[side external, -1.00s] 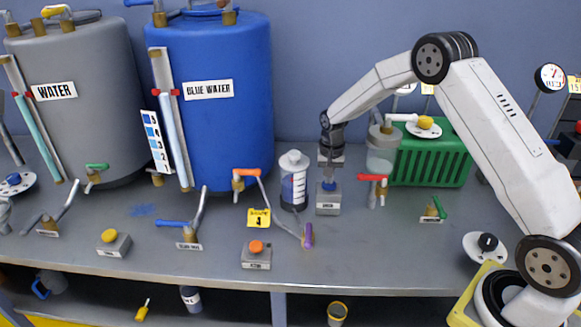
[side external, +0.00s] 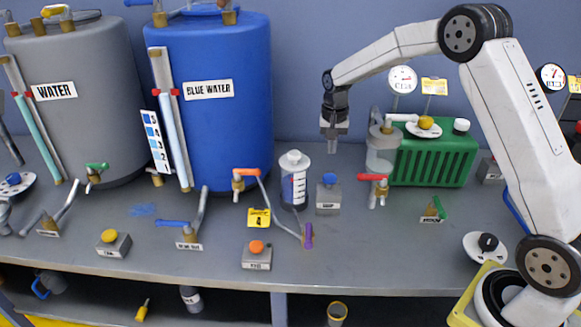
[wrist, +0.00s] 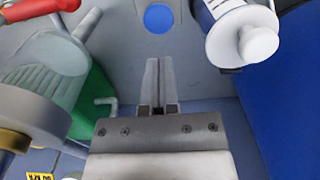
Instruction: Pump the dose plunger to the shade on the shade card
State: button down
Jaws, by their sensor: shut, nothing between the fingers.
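The plunger (side external: 329,179) is a blue button on a small grey box (side external: 328,201), its label too small to read surely. It also shows in the wrist view (wrist: 158,18). My gripper (side external: 334,148) is shut and empty, raised above the plunger and apart from it; its fingers also show in the wrist view (wrist: 158,64). The shade card (side external: 155,142), with numbered blue shades, is by the blue tank's sight tube. A yellow tag (side external: 258,217) seems to read 4. A clear vessel (side external: 381,160) stands right of the plunger; its contents look pale.
A white-capped bottle (side external: 294,182) stands close left of the plunger. The blue water tank (side external: 222,120) is behind it. A red-handled tap (side external: 373,182) and a green ribbed box (side external: 435,160) are at right. A box with an orange button (side external: 256,254) is nearer the front.

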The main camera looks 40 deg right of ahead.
jog(key=shift+r, duration=1.95)
jog(key=shift+a, duration=0.1)
jog(key=s+a+f+n+t, duration=0.1)
jog(key=s+a+n, duration=0.3)
jog(key=s, duration=0.7)
jog(key=s+a+f+n+t, duration=0.1)
jog(key=s+a+f+n, duration=0.3)
jog(key=s+a, duration=0.3)
jog(key=s+n, duration=0.1)
jog(key=s, duration=0.4)
jog(key=shift+a+t, duration=0.25)
jog(key=shift+t, duration=0.05)
